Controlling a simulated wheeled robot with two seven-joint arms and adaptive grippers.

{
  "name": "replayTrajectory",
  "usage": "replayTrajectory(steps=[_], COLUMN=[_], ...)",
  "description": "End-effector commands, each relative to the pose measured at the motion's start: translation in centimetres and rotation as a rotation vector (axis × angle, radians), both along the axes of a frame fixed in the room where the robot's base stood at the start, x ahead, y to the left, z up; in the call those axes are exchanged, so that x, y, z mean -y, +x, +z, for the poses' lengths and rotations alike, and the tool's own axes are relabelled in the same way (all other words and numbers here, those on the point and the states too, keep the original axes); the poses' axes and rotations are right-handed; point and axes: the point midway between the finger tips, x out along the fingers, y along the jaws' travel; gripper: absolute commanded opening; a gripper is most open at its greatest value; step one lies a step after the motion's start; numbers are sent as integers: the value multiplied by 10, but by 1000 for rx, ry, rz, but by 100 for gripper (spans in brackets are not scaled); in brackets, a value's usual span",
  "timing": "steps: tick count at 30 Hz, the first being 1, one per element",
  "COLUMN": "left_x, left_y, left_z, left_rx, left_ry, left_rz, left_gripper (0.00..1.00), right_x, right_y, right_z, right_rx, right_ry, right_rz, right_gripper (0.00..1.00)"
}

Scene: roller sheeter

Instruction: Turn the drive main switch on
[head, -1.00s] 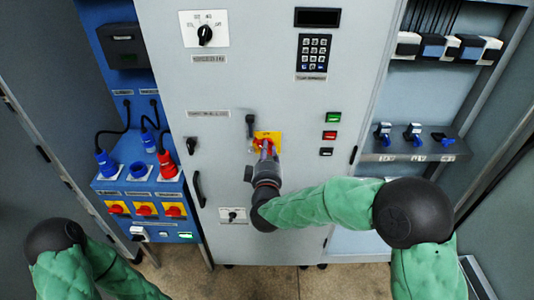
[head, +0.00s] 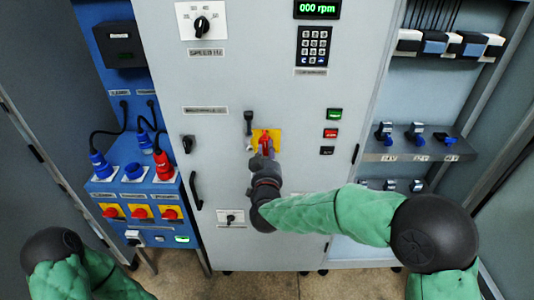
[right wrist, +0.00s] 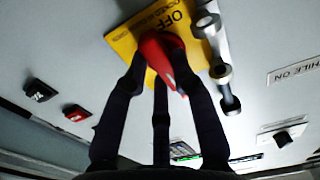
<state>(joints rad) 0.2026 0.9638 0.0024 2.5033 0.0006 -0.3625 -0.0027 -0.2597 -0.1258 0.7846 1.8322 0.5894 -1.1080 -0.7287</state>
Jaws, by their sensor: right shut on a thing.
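The main switch is a red rotary handle (head: 266,142) on a yellow plate (head: 276,134) in the middle of the grey cabinet door. In the right wrist view the red handle (right wrist: 156,52) sits on the yellow plate (right wrist: 127,43), on which "OFF" can be read. My right gripper (head: 265,155) is shut on the red handle, its dark fingers around it in the right wrist view (right wrist: 162,85). The display (head: 317,9) at the top of the cabinet is lit and reads "000 rpm". My left gripper is out of view.
A dark lever (head: 249,122) stands just left of the plate. Lit green (head: 334,114) and red (head: 330,133) buttons sit to its right. A keypad (head: 313,46) and a speed knob (head: 202,26) are above. A blue socket panel (head: 122,188) stands at left.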

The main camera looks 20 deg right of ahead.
Motion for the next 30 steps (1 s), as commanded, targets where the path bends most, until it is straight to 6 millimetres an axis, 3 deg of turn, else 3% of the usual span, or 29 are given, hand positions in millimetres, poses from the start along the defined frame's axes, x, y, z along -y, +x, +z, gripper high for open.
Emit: replayTrajectory(steps=[20, 21, 23, 30], left_x=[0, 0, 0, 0], left_y=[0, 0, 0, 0], left_z=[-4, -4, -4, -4], left_rx=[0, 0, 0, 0], left_ry=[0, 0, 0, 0], left_rz=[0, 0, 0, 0], left_gripper=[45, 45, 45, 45], right_x=[-1, -1, -1, 0], right_y=[0, 0, 0, 0], right_z=[-2, -2, -2, -1], right_rx=[14, 14, 13, 15], right_ry=[62, 62, 62, 60], right_rz=[1, 1, 2, 1], right_gripper=[0, 32, 49, 50])
